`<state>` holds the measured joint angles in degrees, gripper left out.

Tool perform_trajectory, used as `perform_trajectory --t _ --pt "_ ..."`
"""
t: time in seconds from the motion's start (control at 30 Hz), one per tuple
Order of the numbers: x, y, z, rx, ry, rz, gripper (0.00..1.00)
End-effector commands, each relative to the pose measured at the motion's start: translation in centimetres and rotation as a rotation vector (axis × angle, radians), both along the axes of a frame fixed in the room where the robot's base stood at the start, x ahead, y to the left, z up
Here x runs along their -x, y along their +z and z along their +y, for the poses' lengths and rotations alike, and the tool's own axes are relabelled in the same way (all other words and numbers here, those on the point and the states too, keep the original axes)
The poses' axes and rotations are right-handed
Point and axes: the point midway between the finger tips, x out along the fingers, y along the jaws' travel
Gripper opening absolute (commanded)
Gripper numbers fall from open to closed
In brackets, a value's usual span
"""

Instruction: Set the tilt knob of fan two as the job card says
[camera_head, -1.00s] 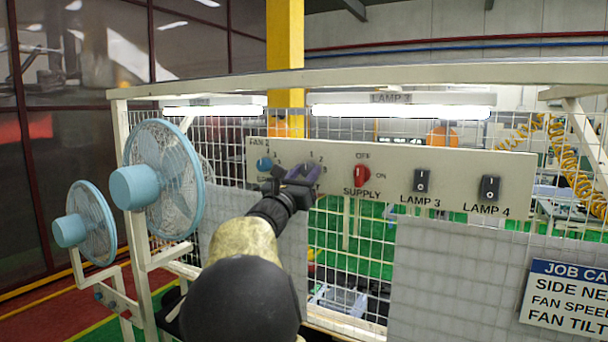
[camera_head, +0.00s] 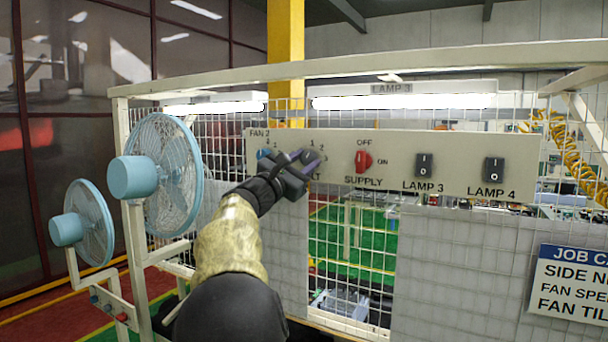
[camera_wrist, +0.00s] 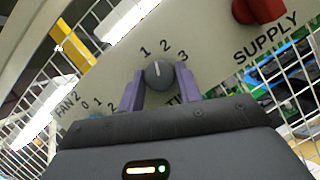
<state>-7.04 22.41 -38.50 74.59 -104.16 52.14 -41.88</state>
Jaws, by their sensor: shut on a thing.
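The tilt knob (camera_wrist: 159,74) is a dark grey dial with a white line, marked 1, 2 and 3. In the wrist view its line points up, about between 1 and 2. My gripper (camera_wrist: 159,90), with purple fingers, is shut on it, one finger on each side; the gripper (camera_head: 308,163) hides the knob in the head view. The word under the knob is partly covered. The blue knob (camera_head: 264,153) under the FAN 2 label is to the left, partly hidden. The job card (camera_head: 571,284) is cut off at the right edge, so its settings cannot be read.
The cream panel (camera_head: 450,152) also carries a red supply knob (camera_head: 363,160) and rocker switches for lamp 3 (camera_head: 424,165) and lamp 4 (camera_head: 493,171). Two blue fans (camera_head: 172,172) stand at the left. Wire mesh (camera_head: 350,235) is behind and below the panel.

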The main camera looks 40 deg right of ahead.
Motion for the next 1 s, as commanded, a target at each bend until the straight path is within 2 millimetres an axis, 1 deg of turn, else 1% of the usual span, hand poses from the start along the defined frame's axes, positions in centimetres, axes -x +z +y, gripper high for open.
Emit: perform_trajectory --t 0.03,0.2,0.4,0.6,0.97,1.0 --pt "-0.06 -0.26 0.03 -0.013 0.0 -0.04 0.12" --pt "-0.12 -0.05 0.06 -0.063 0.0 -0.158 0.12" --pt "-0.15 0.08 0.03 -0.104 -0.001 -0.253 0.12" --pt "-0.07 0.13 -0.08 -0.122 -0.003 -0.297 0.11" --pt "-0.08 0.14 -0.05 -0.125 -0.003 -0.302 0.11" --pt "-0.07 0.15 -0.05 -0.124 -0.003 -0.301 0.36"
